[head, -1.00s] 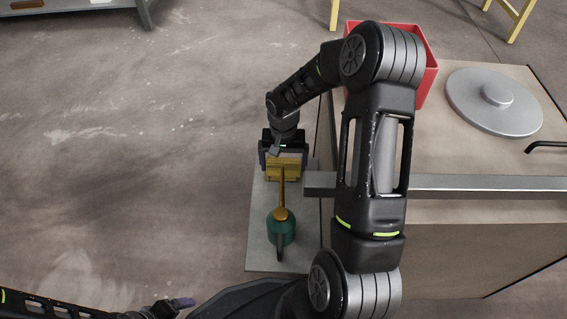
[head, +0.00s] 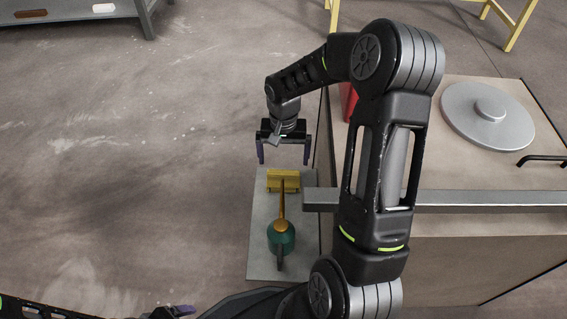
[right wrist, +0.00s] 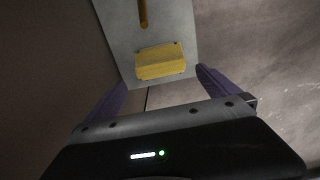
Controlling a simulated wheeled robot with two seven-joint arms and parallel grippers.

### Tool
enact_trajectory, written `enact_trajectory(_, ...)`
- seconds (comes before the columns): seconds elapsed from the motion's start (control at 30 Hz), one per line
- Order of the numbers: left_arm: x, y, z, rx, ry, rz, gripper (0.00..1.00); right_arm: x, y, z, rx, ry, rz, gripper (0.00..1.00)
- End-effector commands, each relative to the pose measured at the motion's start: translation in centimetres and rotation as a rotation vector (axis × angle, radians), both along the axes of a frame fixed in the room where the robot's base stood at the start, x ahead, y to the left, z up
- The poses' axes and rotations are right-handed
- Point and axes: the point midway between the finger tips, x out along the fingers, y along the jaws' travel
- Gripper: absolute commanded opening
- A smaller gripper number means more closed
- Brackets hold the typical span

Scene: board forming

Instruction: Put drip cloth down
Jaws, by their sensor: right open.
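The drip cloth appears to be the folded yellow block (head: 283,181) at the far end of a narrow grey shelf (head: 262,262). In the right wrist view the yellow block (right wrist: 160,62) lies flat near the shelf's edge, between and beyond the fingers. My right gripper (head: 284,158) is open and empty, its purple fingers spread wide above and past the block, clear of it. My left gripper (head: 178,311) shows only partly at the bottom edge; its jaw state is unclear.
A green oil can (head: 281,236) with a long brass spout stands on the shelf, its spout reaching to the yellow block. To the right is a cabinet (head: 450,260) with a round grey lid (head: 488,115), a metal bar (head: 470,198) and a red bin (head: 348,101). Open floor lies left.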

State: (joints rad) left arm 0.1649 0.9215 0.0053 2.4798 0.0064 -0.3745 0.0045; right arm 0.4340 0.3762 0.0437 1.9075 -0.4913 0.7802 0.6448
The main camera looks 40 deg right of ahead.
Motion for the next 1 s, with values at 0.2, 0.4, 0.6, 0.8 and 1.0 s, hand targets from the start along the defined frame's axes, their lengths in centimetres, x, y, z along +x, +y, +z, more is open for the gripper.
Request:
enact_trajectory(0.2, -0.2, 0.0, 1.1, -0.001, 0.006, -0.002, 0.85, 0.0, 0.0, 3.0, 0.000, 0.000, 0.000, 1.00)
enact_trajectory(0.4, -0.2, 0.0, 1.2, -0.001, 0.006, -0.002, 0.85, 0.0, 0.0, 3.2, 0.001, 0.001, 0.000, 1.00)
enact_trajectory(0.6, -0.2, 0.0, 1.1, -0.001, 0.006, -0.002, 0.85, 0.0, 0.0, 3.2, 0.001, 0.001, 0.000, 1.00)
enact_trajectory(0.8, -0.2, 0.0, 1.1, -0.001, 0.006, -0.002, 0.85, 0.0, 0.0, 3.2, 0.001, 0.001, 0.000, 1.00)
enact_trajectory(1.0, -0.2, 0.0, 1.1, -0.001, 0.006, -0.002, 0.85, 0.0, 0.0, 3.2, 0.001, 0.001, 0.000, 1.00)
